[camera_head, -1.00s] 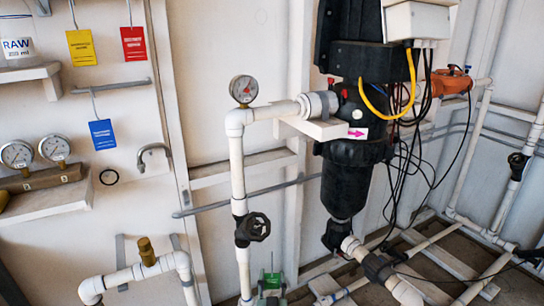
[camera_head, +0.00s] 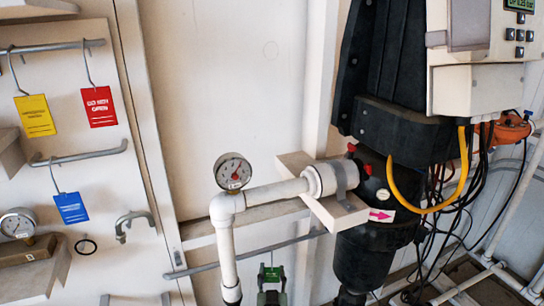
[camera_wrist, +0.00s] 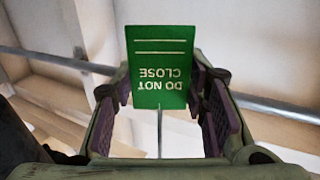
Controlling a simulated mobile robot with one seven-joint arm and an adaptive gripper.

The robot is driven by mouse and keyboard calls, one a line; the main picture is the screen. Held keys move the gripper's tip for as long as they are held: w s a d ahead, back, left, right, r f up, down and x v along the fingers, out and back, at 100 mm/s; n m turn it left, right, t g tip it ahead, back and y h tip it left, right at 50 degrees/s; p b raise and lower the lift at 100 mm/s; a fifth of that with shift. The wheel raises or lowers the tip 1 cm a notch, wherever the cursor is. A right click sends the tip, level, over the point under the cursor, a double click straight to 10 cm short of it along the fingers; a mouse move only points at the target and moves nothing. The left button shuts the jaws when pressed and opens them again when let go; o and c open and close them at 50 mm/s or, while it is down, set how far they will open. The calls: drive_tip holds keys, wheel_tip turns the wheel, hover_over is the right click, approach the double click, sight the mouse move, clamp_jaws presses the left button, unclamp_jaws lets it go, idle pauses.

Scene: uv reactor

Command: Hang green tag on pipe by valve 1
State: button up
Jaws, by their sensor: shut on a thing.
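The green tag (camera_wrist: 160,75) reads DO NOT CLOSE, upside down in the wrist view. The handwheel valve on this pipe is out of the head view now.
A pressure gauge (camera_head: 232,172) tops the pipe's elbow. A black filter housing (camera_head: 365,262) and a yellow cable (camera_head: 430,208) are at right. Yellow (camera_head: 36,116), red (camera_head: 98,107) and blue (camera_head: 71,207) tags hang at left. A grey rail (camera_head: 265,250) crosses behind.

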wheel_tip(320, 180, up, 3)
drive_tip(key=shift+s+r+p, duration=0.1)
drive_tip(key=shift+p, duration=0.55)
drive_tip(key=shift+f, duration=0.25)
